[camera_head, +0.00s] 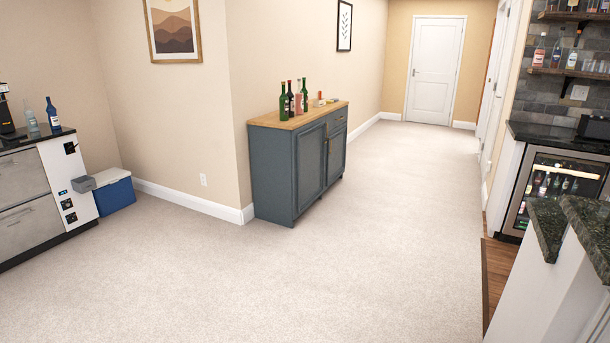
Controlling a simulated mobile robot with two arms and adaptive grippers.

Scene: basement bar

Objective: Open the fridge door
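A small glass-fronted fridge (556,186) stands at the right under a dark counter. Bottles and cans show on its shelves behind the glass. Neither of my grippers is in view.
A bar counter with dark stone tops (547,225) stands at the near right, in front of the fridge area. A blue-grey cabinet (285,168) with bottles stands mid-room. A blue cooler (113,193) and a grey drawer unit (25,185) are at left. The carpet between is clear.

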